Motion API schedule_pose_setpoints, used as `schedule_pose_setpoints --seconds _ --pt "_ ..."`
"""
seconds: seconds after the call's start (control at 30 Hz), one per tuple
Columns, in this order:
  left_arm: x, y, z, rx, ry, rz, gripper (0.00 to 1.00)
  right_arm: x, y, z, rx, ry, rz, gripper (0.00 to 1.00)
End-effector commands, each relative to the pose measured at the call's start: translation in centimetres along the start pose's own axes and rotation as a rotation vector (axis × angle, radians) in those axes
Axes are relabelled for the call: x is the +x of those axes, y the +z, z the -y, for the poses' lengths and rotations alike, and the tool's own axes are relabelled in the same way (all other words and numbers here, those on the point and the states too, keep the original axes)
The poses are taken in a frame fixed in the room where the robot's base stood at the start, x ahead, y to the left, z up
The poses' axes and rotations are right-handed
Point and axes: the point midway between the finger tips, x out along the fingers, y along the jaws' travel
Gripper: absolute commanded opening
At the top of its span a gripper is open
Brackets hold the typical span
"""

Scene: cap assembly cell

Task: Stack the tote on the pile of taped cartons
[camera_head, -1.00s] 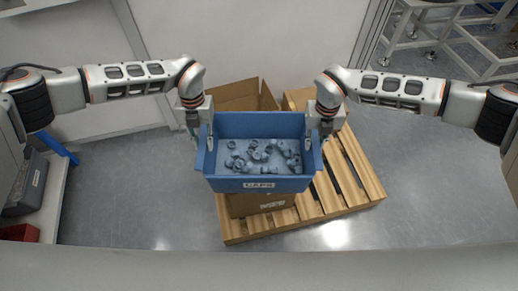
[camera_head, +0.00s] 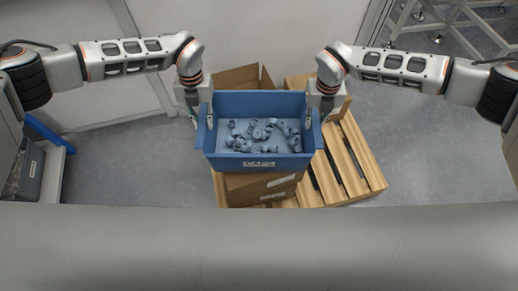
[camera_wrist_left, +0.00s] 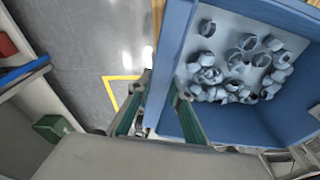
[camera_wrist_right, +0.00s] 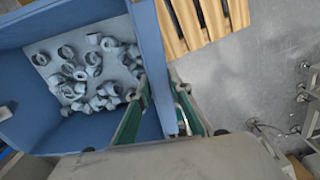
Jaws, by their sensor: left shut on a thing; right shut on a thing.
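The blue tote (camera_head: 228,161) with a "CAPS" label holds several loose grey-blue caps (camera_head: 262,130). It hangs level between my two grippers. My left gripper (camera_head: 196,121) is shut on its left wall, and my right gripper (camera_head: 322,118) is shut on its right wall. The left wrist view (camera_wrist_left: 158,105) and right wrist view (camera_wrist_right: 170,105) show the fingers on either side of the tote walls. The taped cartons (camera_head: 250,187) show below and in front of the tote. The tote hides most of their tops, so I cannot tell whether it touches them.
A wooden pallet (camera_head: 352,165) lies under the cartons, with bare slats to the right. An open carton (camera_head: 240,76) stands behind the tote. A grey bin (camera_head: 27,172) sits on a shelf at the left. A metal frame (camera_head: 470,40) stands at the back right.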

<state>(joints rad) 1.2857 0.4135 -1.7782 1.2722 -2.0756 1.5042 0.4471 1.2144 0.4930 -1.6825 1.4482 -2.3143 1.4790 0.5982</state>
Motion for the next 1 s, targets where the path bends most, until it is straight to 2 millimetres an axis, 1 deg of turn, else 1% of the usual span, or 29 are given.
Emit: schedule_pose_setpoints --seconds 0.03,0.27,1.0 --pt "0.1 0.1 -0.4 -0.007 0.006 0.001 0.0 0.1 0.1 0.4 0.005 -0.006 0.001 0.0" --pt "0.8 0.2 -0.4 -0.007 0.006 0.0 0.0 0.8 0.1 0.3 0.004 -0.006 0.001 0.0" --pt "4.2 0.7 -0.4 -0.006 0.006 0.001 0.0 4.3 0.1 0.4 0.004 -0.007 0.001 0.0"
